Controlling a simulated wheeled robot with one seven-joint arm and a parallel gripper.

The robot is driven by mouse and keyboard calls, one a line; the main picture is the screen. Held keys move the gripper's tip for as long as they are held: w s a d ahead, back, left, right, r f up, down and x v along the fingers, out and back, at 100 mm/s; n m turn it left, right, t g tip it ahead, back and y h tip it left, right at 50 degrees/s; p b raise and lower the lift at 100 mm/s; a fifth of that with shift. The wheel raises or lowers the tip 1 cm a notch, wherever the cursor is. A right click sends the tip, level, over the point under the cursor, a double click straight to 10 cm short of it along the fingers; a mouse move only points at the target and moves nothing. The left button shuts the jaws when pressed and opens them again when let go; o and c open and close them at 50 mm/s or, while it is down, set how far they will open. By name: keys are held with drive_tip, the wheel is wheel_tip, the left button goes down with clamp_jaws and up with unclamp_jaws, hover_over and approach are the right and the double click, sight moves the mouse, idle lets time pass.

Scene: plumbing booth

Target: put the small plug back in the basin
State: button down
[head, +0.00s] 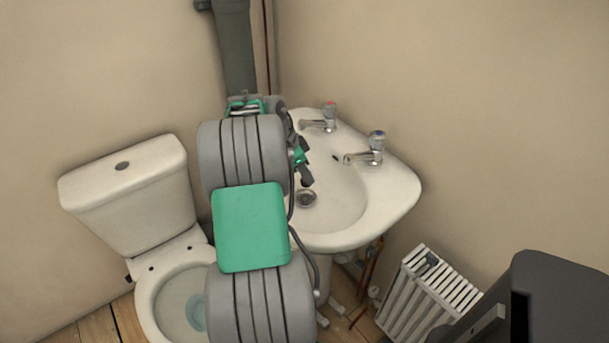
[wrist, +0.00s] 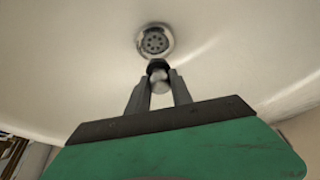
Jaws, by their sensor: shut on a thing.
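The white basin (head: 375,205) is fixed in the corner, with its round metal drain (head: 306,198) in the bowl. The drain also shows in the wrist view (wrist: 155,41), uncovered, with several small holes. My gripper (wrist: 158,84) is shut on the small plug (wrist: 158,67), which has a dark top and a pale rounded part between the fingertips. In the wrist view the plug appears just below the drain, apart from it. In the head view my gripper (head: 306,178) is over the left part of the bowl, and the plug cannot be made out there.
Two taps, one red-topped (head: 329,112) and one blue-topped (head: 377,142), stand on the basin's back rim. A toilet (head: 130,200) is at the left. A radiator (head: 428,295) and a dark box-like object (head: 560,290) are at the lower right.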

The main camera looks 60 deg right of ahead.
sight(303, 185)
drive_tip(key=shift+f+b, duration=2.1)
drive_tip(key=shift+f, duration=1.05)
drive_tip(key=c, duration=1.1)
unclamp_jaws()
drive_tip(key=shift+o, duration=0.2)
drive_tip(key=shift+r, duration=0.1)
drive_tip(key=p+v, duration=0.1)
drive_tip(key=v, duration=0.6)
drive_tip(key=shift+w+r, duration=0.15)
drive_tip(key=shift+r, duration=0.15)
drive_tip(key=shift+a, duration=0.15)
